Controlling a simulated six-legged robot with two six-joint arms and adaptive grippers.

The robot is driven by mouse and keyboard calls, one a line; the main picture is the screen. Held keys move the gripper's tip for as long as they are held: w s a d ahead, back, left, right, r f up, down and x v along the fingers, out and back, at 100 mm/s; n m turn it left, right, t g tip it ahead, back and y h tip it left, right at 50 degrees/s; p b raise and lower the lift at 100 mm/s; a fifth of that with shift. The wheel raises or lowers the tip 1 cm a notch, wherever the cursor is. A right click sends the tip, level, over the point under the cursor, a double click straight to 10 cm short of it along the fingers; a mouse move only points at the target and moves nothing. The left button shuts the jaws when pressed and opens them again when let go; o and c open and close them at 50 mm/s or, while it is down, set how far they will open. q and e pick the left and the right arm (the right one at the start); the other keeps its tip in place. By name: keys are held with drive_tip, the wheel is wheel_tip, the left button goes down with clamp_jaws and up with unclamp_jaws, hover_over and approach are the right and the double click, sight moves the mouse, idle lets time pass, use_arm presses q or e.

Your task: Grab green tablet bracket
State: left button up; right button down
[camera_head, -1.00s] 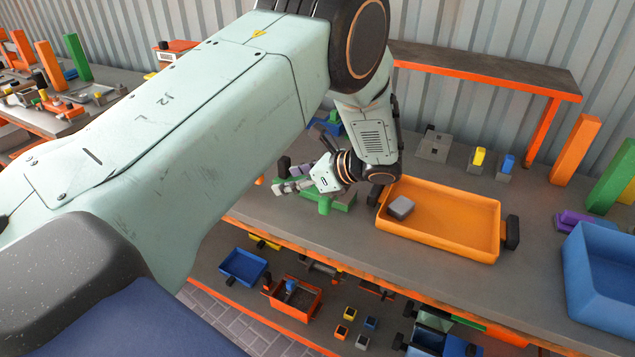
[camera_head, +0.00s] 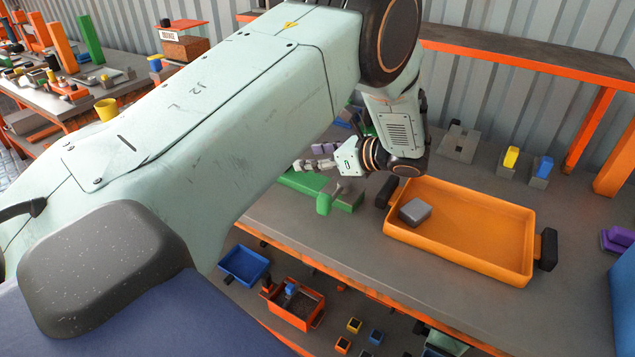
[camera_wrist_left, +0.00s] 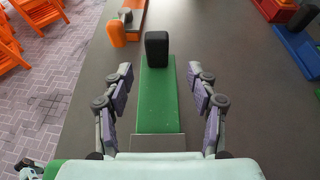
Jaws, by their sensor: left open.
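The green tablet bracket shows in the left wrist view as a long flat green piece (camera_wrist_left: 158,98) with a black upright block (camera_wrist_left: 157,48) at its far end and a grey part at its near end. My left gripper (camera_wrist_left: 160,80) is open, with its purple-padded fingers on either side of the green piece and clear gaps to both. In the head view the green piece (camera_head: 303,182) lies on the grey bench below my left gripper (camera_head: 305,165). My arm hides part of it. My right gripper is not in view.
An orange tray (camera_head: 470,240) with a grey block (camera_head: 414,211) stands to the right on the bench (camera_head: 340,245).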

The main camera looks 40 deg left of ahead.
sight(292, 171)
use_arm(q)
drive_tip(key=x, duration=0.5)
drive_tip(key=shift+s+a, duration=0.35)
drive_tip(key=shift+w+a+f, duration=0.1)
drive_tip(key=shift+a+f, duration=0.15)
drive_tip(key=shift+a, duration=0.2)
drive_tip(key=shift+d+r, duration=0.1)
drive_tip(key=shift+c, duration=1.1)
drive_tip(key=c, duration=0.5)
clamp_jaws()
